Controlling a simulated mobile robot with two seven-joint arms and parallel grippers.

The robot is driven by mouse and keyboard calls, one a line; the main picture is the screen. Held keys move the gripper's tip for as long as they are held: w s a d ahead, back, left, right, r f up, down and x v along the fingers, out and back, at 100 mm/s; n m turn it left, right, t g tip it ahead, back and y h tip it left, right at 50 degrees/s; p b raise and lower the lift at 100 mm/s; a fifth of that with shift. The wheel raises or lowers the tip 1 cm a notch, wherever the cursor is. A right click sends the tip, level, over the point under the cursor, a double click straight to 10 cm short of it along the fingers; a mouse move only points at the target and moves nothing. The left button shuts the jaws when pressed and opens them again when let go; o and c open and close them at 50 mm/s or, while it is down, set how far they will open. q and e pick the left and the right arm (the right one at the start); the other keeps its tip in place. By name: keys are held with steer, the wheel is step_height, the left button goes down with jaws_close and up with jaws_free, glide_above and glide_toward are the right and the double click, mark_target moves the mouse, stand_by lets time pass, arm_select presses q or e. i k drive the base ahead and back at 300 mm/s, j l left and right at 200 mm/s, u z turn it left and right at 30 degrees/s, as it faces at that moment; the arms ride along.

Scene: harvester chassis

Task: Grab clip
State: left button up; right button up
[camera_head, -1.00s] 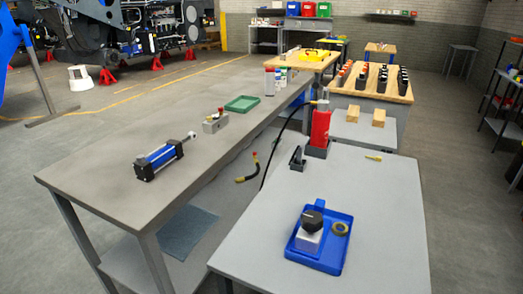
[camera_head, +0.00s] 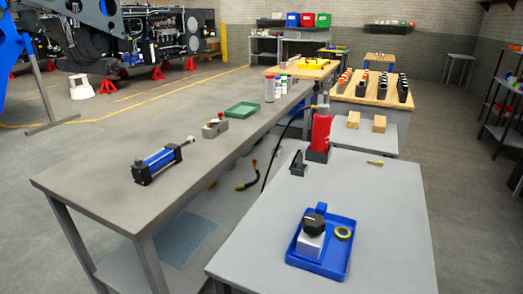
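I cannot tell for sure which thing is the clip. A small dark upright piece (camera_head: 298,163) stands on the right grey table (camera_head: 370,205), left of a red bottle-shaped unit (camera_head: 320,132). A small yellow piece (camera_head: 375,163) lies flat to the right of that unit. Neither of my grippers shows in the head view.
The long left workbench (camera_head: 95,180) holds a blue cylinder (camera_head: 158,163), a small grey block (camera_head: 214,128), a green tray (camera_head: 242,109) and several bottles. A black hose (camera_head: 275,150) runs down between the tables. Open floor lies at right.

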mark_target(380, 163)
steer(key=k+l, duration=0.35)
steer(key=l, duration=0.15)
steer(key=k+l+u, duration=0.1)
steer(key=k+l, duration=0.25)
steer(key=l, duration=0.15)
steer(key=k+l+u, duration=0.1)
steer(key=l, duration=0.35)
steer(key=k+l, duration=0.15)
steer(key=l, duration=0.3)
steer(key=l+u, duration=0.2)
steer(key=l, duration=0.75)
steer(key=i+l, duration=0.1)
steer(key=l, duration=0.2)
steer(key=i+l+u, duration=0.1)
steer(key=l, duration=0.2)
steer(key=i+l, duration=0.1)
steer(key=l, duration=0.2)
steer(key=i+l, duration=0.35)
steer(key=i, duration=0.2)
steer(key=i+l+u, duration=0.15)
steer(key=i+l, duration=0.2)
steer(key=i, duration=0.2)
